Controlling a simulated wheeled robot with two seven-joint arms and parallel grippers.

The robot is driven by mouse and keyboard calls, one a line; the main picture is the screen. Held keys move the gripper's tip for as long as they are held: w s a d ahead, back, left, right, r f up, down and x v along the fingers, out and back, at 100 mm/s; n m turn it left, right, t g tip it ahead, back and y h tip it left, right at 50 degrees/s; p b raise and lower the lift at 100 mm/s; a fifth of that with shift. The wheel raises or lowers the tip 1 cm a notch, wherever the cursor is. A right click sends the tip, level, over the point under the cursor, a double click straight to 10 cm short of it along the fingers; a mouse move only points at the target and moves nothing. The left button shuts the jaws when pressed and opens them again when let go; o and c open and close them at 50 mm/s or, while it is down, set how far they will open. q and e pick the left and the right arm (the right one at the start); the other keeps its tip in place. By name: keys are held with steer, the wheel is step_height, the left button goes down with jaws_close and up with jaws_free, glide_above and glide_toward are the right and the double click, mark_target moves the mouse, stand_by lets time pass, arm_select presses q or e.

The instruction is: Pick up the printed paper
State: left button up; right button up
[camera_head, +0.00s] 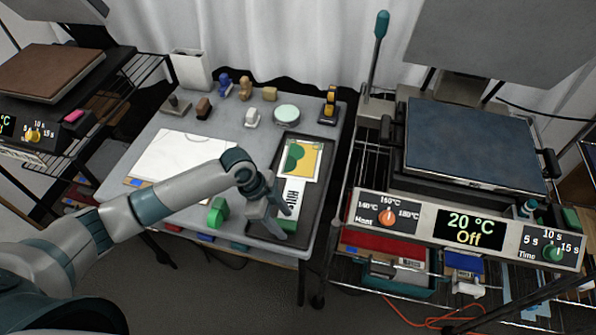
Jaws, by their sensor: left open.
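The printed paper (309,160) shows a green and yellow design on a white sheet. It lies in the dark tray (326,145) on the right part of the grey table. A white strip with black lettering (291,192) lies just below it in the same tray. My left gripper (280,222) is open over the near end of the tray, below the printed paper in the picture and apart from it. Its fingers partly cover the lettered strip. My right gripper is not in view.
A white sheet (178,157) lies on the table's left. Small objects, including a round pale green tin (286,113) and a green block (218,212), stand on the table. A heat press (472,145) stands on the right, with its upper plate raised. Another press (48,72) stands at left.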

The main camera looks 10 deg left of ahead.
arm_select(q)
steer(key=c, duration=1.1)
steer(key=shift+c, duration=0.2)
steer(key=shift+r, duration=0.15)
step_height(320, 180, up, 10)
steer(key=b, duration=0.2)
